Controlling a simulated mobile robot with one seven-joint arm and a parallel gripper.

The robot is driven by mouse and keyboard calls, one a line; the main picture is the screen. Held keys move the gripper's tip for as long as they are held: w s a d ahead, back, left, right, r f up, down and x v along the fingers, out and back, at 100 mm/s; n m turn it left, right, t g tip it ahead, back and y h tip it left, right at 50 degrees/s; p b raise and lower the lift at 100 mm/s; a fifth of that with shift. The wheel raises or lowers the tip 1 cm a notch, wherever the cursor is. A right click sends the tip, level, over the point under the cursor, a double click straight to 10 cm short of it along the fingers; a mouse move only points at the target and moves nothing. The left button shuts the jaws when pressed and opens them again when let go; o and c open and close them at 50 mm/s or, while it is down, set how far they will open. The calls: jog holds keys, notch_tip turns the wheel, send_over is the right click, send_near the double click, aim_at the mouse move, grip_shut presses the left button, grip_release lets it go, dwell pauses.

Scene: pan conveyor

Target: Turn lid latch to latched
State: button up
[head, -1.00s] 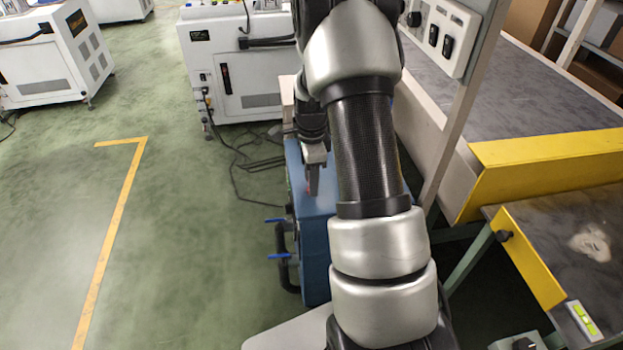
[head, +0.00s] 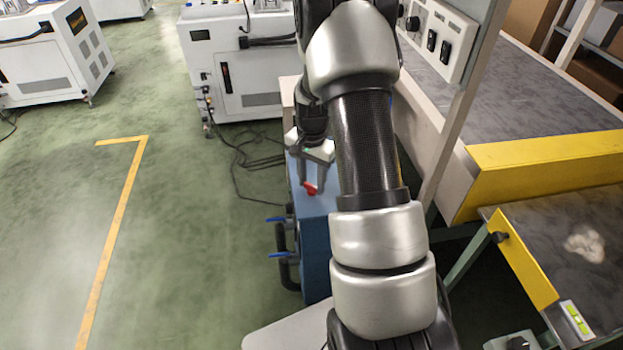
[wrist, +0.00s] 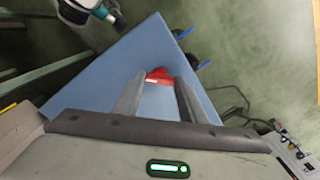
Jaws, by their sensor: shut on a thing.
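The red lid latch (head: 310,188) is on top of the blue box (head: 316,232) on the floor. It also shows in the wrist view (wrist: 159,76) as a red piece lying on the flat blue lid (wrist: 110,80). My gripper (head: 311,184) points down at the lid, one finger on each side of the latch. In the wrist view my gripper (wrist: 158,80) is shut on the latch, its fingertips held apart by it. The fingers cover part of the latch, and my arm hides the right part of the box in the head view. I cannot read any latch marking.
Blue-handled valves (head: 277,254) and dark pipes stick out from the box's left side. A conveyor with a yellow edge (head: 540,158) and a post stand to the right. A white machine (head: 238,62) stands behind, with cables on the floor. The floor to the left is clear.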

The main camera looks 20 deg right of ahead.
aim_at(312, 185)
jog(key=n, duration=0.4)
jog(key=shift+r+n+p, duration=0.1)
jog(key=shift+n+p, duration=0.2)
jog(key=shift+p, duration=0.05)
jog(key=shift+n+p, duration=0.3)
jog(key=shift+n, duration=1.5)
jog(key=o, duration=1.1)
jog(key=shift+c, duration=0.2)
notch_tip(312, 185, up, 17)
jog(key=p, duration=0.3)
jog(key=shift+r, duration=0.15)
